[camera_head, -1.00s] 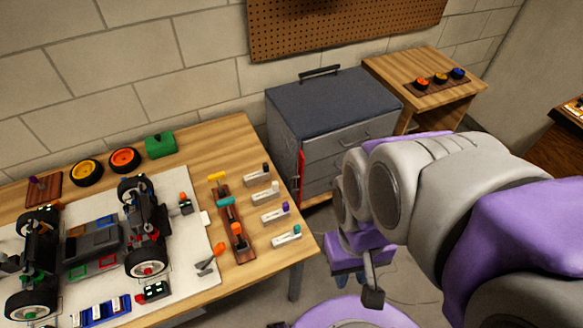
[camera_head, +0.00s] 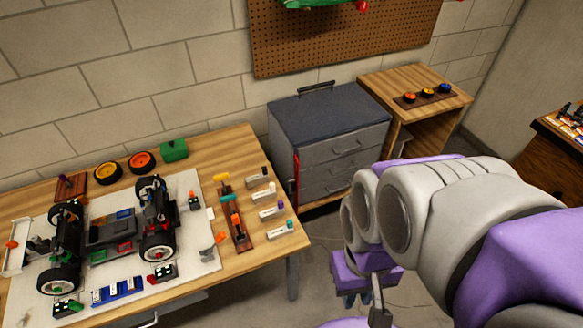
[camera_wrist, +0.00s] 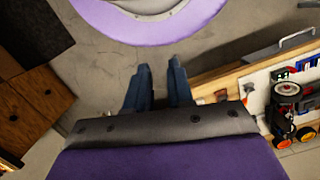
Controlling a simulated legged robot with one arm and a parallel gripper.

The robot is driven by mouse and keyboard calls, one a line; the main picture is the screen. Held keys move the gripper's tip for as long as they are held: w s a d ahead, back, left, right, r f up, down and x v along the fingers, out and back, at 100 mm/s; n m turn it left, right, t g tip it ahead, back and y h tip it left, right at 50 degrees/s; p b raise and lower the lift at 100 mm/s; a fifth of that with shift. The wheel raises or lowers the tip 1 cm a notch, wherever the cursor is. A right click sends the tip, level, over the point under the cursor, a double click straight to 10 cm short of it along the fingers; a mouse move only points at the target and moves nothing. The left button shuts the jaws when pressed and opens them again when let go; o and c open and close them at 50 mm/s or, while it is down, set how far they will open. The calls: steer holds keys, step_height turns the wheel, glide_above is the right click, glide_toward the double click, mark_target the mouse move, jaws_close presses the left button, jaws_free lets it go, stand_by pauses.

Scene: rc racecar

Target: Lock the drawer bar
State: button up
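The grey drawer cabinet (camera_head: 330,125) with a dark top stands against the wall in the head view. Its drawer fronts appear closed. A narrow red upright bar (camera_head: 296,172) shows at the cabinet's front left edge; whether it is locked cannot be told. The cabinet and bar do not show in the wrist view.
A workbench (camera_head: 240,150) with an RC car (camera_head: 112,235), wheels and tools stands left of the cabinet. A small wooden table (camera_head: 425,85) with coloured knobs is at right. A pegboard (camera_head: 340,35) hangs above. Floor is open before the cabinet.

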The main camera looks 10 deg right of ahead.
steer(key=shift+w+d, duration=0.7)
steer(key=shift+d, duration=0.05)
steer(key=c, duration=0.3)
steer(key=shift+m+h, duration=0.3)
steer(key=shift+h, duration=0.6)
steer(key=w, duration=0.8)
steer(key=shift+w+a, duration=0.25)
jaws_close()
steer(key=w+d+f+t+h, duration=0.1)
steer(key=w+f, duration=0.2)
steer(key=w, duration=0.7)
steer(key=w+d+f+t+h, duration=0.1)
steer(key=w+f, duration=0.3)
steer(key=w, duration=0.5)
steer(key=w+f+t+h, duration=0.1)
steer(key=w+f, duration=0.2)
steer(key=w, duration=0.7)
steer(key=w+a+f+t, duration=0.1)
steer(key=w+a+f, duration=0.2)
steer(key=w+f, duration=0.3)
steer(key=w+a+f+t, duration=0.1)
steer(key=w+a+f, duration=0.3)
steer(key=f, duration=0.5)
steer(key=w+a+f+t, duration=0.1)
steer(key=w+a+f, duration=0.2)
steer(key=w+f, duration=0.4)
steer(key=shift+w+a+f+t+h+b, duration=0.2)
steer(key=shift+w+f+t+h+b, duration=0.15)
steer(key=shift+w+f+t, duration=0.1)
steer(key=shift+d, duration=0.1)
